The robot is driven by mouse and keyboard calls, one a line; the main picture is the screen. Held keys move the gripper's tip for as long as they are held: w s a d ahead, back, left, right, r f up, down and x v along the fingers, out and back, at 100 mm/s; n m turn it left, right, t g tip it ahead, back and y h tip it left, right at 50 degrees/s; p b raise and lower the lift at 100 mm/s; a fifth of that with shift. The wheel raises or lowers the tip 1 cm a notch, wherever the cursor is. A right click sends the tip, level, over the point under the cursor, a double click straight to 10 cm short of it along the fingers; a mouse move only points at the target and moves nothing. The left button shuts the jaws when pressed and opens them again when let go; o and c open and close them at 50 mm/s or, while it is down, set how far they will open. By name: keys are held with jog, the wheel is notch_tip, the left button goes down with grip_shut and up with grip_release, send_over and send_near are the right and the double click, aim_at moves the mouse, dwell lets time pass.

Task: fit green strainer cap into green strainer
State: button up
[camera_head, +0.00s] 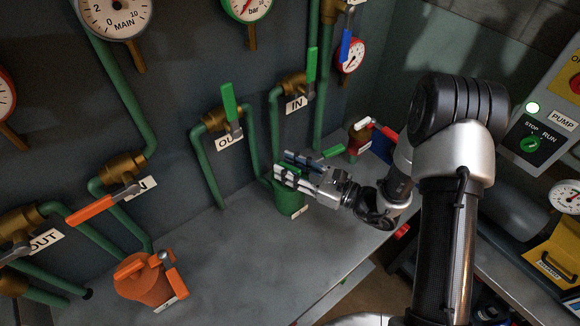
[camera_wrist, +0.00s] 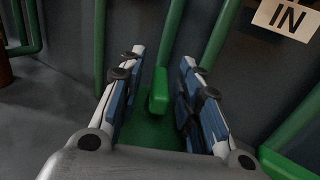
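The green strainer (camera_head: 288,203) stands on the grey bench below the IN valve, partly covered by my gripper. My gripper (camera_head: 282,166) reaches in from the right, its fingers just above the strainer's top. In the wrist view the two fingers (camera_wrist: 163,62) are spread apart. A narrow green upright piece (camera_wrist: 158,103) shows between them with gaps on both sides. A flat green surface (camera_wrist: 150,133) lies below it. I cannot tell whether these are the green strainer cap or the strainer itself. The strainer's mouth is hidden in the head view.
An orange strainer (camera_head: 147,284) stands on the bench (camera_head: 235,255) at front left. Green pipes and valves with a green lever (camera_head: 229,101) and an orange lever (camera_head: 90,209) line the wall. A green bar (camera_head: 333,151) and a red-handled valve (camera_head: 358,139) are right of my gripper. The bench's middle is clear.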

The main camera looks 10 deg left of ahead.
jog(key=shift+r, duration=0.3)
jog(key=shift+d+p, duration=0.35)
jog(key=p+v, duration=0.2)
jog(key=v, duration=0.9)
jog(key=s+a+r+n+g+h, duration=0.2)
jog(key=s+r+n+g+h, duration=0.4)
jog(key=s+r+n+g, duration=0.6)
jog(key=s+d+r+n+t+h, duration=0.3)
jog(key=d+n+t+h, duration=0.2)
jog(key=d, duration=0.1)
jog(key=s+d+r+n+t+h, duration=0.4)
jog(key=d+t+h, duration=0.2)
jog(key=d, duration=0.1)
jog(key=shift+d+r+n, duration=0.2)
jog(key=shift+d+n, duration=0.1)
jog(key=shift+n, duration=0.1)
